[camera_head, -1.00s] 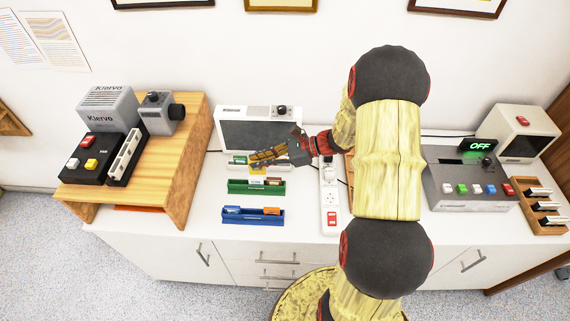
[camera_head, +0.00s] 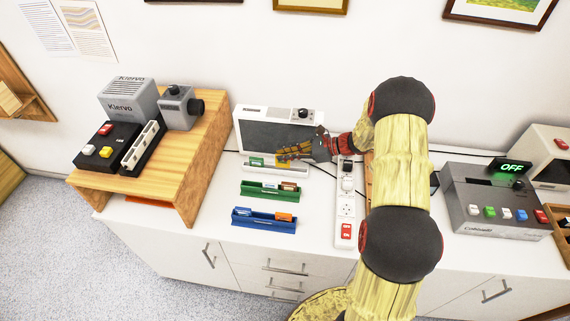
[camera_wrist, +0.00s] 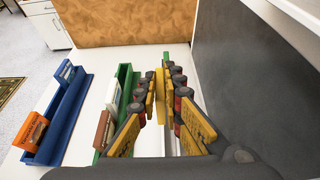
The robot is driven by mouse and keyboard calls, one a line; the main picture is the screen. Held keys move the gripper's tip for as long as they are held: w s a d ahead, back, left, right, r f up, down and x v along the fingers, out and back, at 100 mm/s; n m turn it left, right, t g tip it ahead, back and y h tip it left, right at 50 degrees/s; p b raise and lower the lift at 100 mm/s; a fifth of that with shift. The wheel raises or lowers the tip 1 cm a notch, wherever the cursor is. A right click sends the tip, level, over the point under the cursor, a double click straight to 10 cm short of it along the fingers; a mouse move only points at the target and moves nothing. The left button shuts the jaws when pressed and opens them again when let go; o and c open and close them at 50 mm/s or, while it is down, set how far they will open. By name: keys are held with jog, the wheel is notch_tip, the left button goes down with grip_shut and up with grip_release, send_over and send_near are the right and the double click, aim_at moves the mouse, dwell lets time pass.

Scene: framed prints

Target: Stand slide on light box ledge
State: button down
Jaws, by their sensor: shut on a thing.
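The light box (camera_head: 268,132) has a dark panel in a white frame and leans at the back of the cabinet top. A pale ledge runs along its foot, with a green slide (camera_head: 256,161) at the left. My gripper (camera_head: 284,155) is just in front of the panel, low by the ledge, right of the green slide. Its fingers are shut on a thin yellow slide (camera_wrist: 161,92), mostly hidden between them in the wrist view. I cannot tell whether the slide touches the ledge. The dark panel (camera_wrist: 245,85) is close on the right in the wrist view.
A green rack (camera_head: 262,194) with brown and white slides and a blue rack (camera_head: 252,222) with blue and orange slides lie in front. A wooden riser (camera_head: 205,140) carrying grey devices stands left. A power strip (camera_head: 345,212) and a grey button box (camera_head: 490,211) are right.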

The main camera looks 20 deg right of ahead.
jog(key=shift+w+d+f, duration=0.25)
jog(key=shift+w+f, duration=0.3)
jog(key=shift+f, duration=0.15)
jog(key=shift+f+b, duration=0.95)
jog(key=shift+f, duration=0.55)
jog(key=shift+f, duration=0.15)
jog(key=c, duration=2)
grip_release()
jog(key=shift+o, duration=0.4)
